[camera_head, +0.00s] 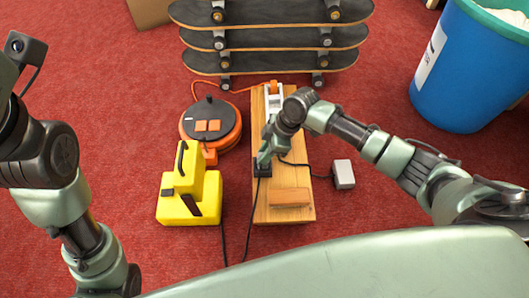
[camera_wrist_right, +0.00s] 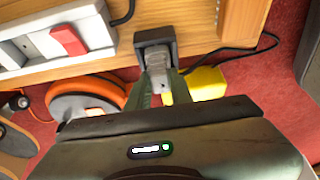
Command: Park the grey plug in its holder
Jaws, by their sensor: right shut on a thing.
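The grey plug (camera_wrist_right: 158,66) is between the fingers of my right gripper (camera_wrist_right: 160,92), which is shut on it. The black holder (camera_wrist_right: 155,37) stands at the edge of the wooden board (camera_head: 296,180), and the plug's far end is at its opening. How deep the plug sits in it I cannot tell. In the head view my right gripper (camera_head: 264,158) is right over the holder (camera_head: 262,169) and hides most of the plug. My left arm shows at the left, but its gripper is out of view.
A white power strip (camera_head: 273,101) with a red switch (camera_wrist_right: 68,40) is on the board. A wooden block (camera_head: 289,197) and a grey adapter (camera_head: 343,174) are nearby. A yellow case (camera_head: 205,205) and orange cable reel (camera_head: 222,133) stand left. Black cables run across the floor.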

